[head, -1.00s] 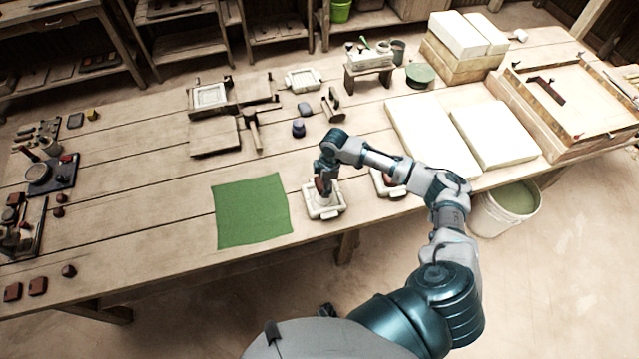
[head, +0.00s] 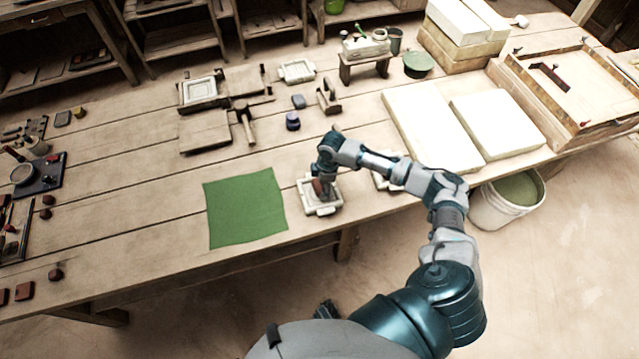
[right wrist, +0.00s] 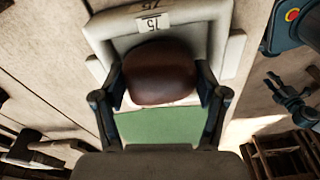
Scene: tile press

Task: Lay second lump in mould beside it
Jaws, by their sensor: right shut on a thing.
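My right gripper (head: 322,190) is shut on a reddish-brown lump (right wrist: 160,72), with one finger on each side of it. The lump also shows in the head view (head: 317,186), at the white mould (head: 322,210) near the table's front edge. The mould's pale rim and a number label (right wrist: 148,25) show past the lump in the right wrist view. I cannot tell whether the lump touches the mould floor. A second white mould (head: 381,184) stands to the right, mostly hidden behind my right arm, and its contents are unclear.
A green cloth (head: 245,208) lies just left of the near mould. White slabs (head: 432,128) lie to the right, beside a wooden frame (head: 570,90). A bucket (head: 505,203) stands below the table's front edge. Tools and small dark pieces lie at the far left.

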